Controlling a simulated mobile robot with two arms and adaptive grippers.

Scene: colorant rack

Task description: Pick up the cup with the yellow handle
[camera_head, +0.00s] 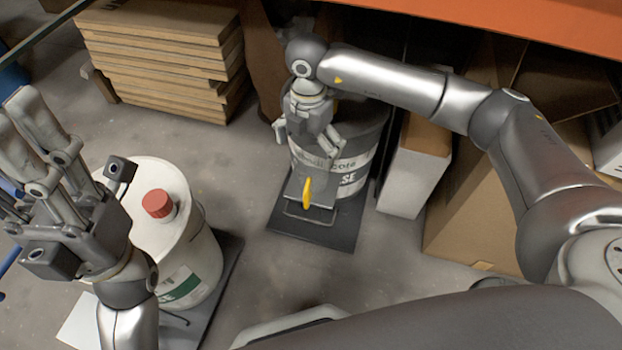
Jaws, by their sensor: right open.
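The yellow handle (307,193) stands upright on a small grey cup (292,188), in front of a dark grey labelled drum. My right gripper (312,148) is just above and behind the handle, pointing down. It is open, and its fingers do not close on the handle. Part of the cup is hard to make out against the drum and the gripper. My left gripper (22,112) is at the left edge with its fingers pointing up, away from the cup. Its fingers are partly cut off by the picture edge, so its opening is unclear.
The dark drum (362,150) stands on a black base plate (322,236). A white container with a red cap (158,203) stands at the lower left. Cardboard boxes (445,225) and a white box (412,180) are at the right. Stacked boards (165,50) lie at the back left.

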